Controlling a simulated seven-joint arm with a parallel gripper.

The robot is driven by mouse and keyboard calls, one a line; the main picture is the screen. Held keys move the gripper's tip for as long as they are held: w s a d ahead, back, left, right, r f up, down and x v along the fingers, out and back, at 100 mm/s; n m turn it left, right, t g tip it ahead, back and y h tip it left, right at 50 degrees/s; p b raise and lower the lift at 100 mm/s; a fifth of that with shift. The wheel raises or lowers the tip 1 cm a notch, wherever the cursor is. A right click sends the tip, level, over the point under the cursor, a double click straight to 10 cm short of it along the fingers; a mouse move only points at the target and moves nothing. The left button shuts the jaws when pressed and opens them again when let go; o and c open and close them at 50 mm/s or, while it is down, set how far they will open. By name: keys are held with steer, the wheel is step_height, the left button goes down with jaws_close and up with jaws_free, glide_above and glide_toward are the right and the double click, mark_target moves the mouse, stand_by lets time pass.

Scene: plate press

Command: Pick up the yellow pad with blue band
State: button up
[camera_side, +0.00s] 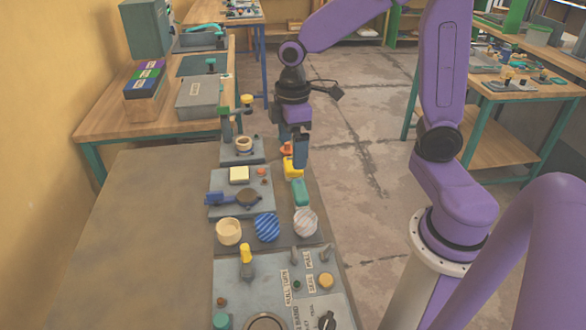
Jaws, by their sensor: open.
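My gripper (293,152) is pointing down above the right edge of the bench, with its dark blue fingers apart. A small yellow block (292,169) is directly below and behind the fingertips, partly hidden by them. It may be the yellow pad, but I cannot make out a blue band on it. I cannot tell whether the fingers touch it or straddle it. A pale yellow square pad (239,174) lies on a grey plate, left of the gripper; no band shows on it.
A teal block (299,192) stands just in front of the yellow block. A cream round cup (229,231), a blue striped disc (267,227) and a grey striped disc (305,222) are nearer. A blue-handled press (245,197) is on the left plate. The brown bench top (150,240) is clear at left.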

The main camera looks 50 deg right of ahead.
steer(key=w+d+f+m, duration=0.1)
steer(key=w+d+f, duration=0.2)
steer(key=w+d, duration=0.45)
steer(key=w+d+f+m, duration=0.1)
steer(key=w+d+f, duration=0.3)
steer(key=d, duration=0.6)
steer(key=f, duration=1)
steer(key=w+f, duration=0.1)
steer(key=f, duration=0.4)
steer(key=shift+f, duration=0.2)
steer(key=c, duration=0.7)
